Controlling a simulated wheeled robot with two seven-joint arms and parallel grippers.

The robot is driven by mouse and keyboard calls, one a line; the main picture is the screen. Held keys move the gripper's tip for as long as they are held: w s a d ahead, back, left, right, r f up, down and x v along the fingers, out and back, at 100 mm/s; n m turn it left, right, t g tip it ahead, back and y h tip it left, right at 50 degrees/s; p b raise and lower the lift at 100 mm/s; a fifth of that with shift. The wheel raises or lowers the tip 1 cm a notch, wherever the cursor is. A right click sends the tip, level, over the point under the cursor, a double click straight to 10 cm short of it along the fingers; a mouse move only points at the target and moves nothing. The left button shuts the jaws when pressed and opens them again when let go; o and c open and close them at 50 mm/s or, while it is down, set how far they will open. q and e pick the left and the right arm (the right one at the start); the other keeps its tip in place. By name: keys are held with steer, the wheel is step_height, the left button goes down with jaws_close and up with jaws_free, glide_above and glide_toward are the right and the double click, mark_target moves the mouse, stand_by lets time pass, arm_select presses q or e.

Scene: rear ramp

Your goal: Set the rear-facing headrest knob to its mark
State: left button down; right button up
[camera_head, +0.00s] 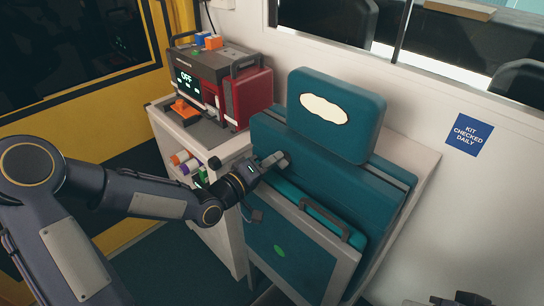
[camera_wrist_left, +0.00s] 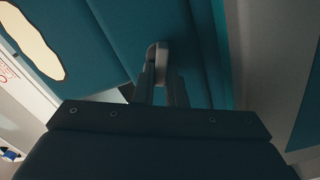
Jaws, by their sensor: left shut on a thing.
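The teal headrest (camera_head: 337,113) with a cream oval patch stands on top of the folded teal seat (camera_head: 315,165). Its patch also shows at the upper left of the left wrist view (camera_wrist_left: 28,42). A small grey knob (camera_head: 283,159) sits on the seat back, below and left of the headrest. My left gripper (camera_head: 273,162) reaches it from the left and is shut on it. In the left wrist view, the rounded grey knob (camera_wrist_left: 158,58) shows at the fingertips. I cannot make out its mark.
A grey handle (camera_head: 325,219) crosses the folded seat front. A blue sign (camera_head: 468,134) is on the right wall.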

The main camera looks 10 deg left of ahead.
arm_select(q)
steer(key=n+p, duration=0.1)
steer(key=n, duration=0.3)
steer(key=shift+w+n+p, duration=0.15)
steer(key=shift+n+p, duration=0.2)
steer(key=shift+n, duration=0.05)
stand_by(0.4)
steer(key=c, duration=1.5)
jaws_free()
steer(key=shift+f, duration=0.2)
steer(key=shift+d+f, duration=0.1)
